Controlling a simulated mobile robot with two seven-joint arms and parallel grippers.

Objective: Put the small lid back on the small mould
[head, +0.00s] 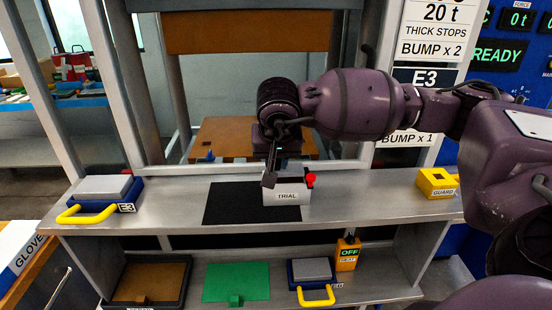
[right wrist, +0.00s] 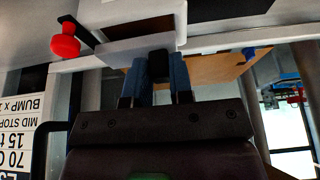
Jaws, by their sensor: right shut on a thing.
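My right gripper (head: 271,178) reaches down at the white box labelled TRIAL (head: 287,197) on the upper shelf. In the right wrist view its blue fingers (right wrist: 160,82) are shut on a black knob (right wrist: 158,64) at a flat grey plate (right wrist: 120,53), which looks like the small lid. The plate is close to the white box (right wrist: 125,14); I cannot tell whether they touch. Two blue moulds with grey tops and yellow handles show: one on the upper shelf at left (head: 106,188), one on the lower shelf (head: 311,270). My left gripper is out of view.
A yellow GUARD block (head: 437,183) is at right. The lower shelf has a brown tray (head: 186,266), a green mat (head: 234,282) and an orange OFF box (head: 348,254).

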